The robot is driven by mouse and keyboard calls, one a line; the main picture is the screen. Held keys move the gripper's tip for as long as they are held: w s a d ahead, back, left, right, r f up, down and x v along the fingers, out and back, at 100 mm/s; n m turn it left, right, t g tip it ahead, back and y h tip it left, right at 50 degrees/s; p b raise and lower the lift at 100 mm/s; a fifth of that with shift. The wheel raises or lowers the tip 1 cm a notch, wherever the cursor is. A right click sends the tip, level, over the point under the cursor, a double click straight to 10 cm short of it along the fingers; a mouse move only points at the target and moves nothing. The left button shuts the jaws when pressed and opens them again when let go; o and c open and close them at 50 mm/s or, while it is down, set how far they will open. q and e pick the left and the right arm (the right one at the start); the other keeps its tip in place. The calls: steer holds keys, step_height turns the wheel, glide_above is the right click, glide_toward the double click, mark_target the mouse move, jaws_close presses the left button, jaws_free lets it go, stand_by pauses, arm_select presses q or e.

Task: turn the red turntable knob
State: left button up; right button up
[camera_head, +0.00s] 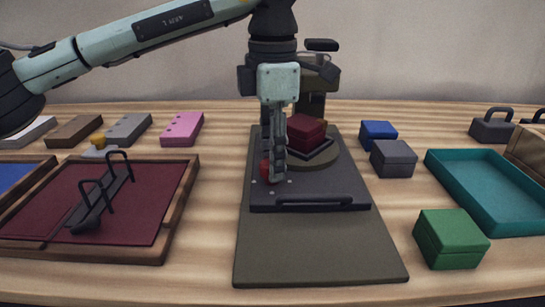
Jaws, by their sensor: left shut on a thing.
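The red turntable knob (265,170) shows at the left side of a dark base plate, partly hidden by my left gripper. My left gripper (272,174) points straight down from above and is shut on the knob. To the right of the fingers is the round turntable plate (325,158), with a dark red box (306,131) on it. The dark base (300,194) has a bar handle along its front edge and rests on a dark olive mat (315,250). My right gripper is not in view.
A maroon-lined wooden tray (180,205) with a black handled piece (101,200) lies left. A green box (450,238), a grey box (393,158), a blue box (378,134) and a teal tray (490,220) stand right. A dark machine (318,75) rises behind the turntable.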

arm_select(q)
steer(key=m, duration=0.4)
steer(key=shift+m, duration=2.6)
steer(key=o, duration=1.2)
steer(key=shift+c, duration=0.2)
step_height(320, 180, up, 12)
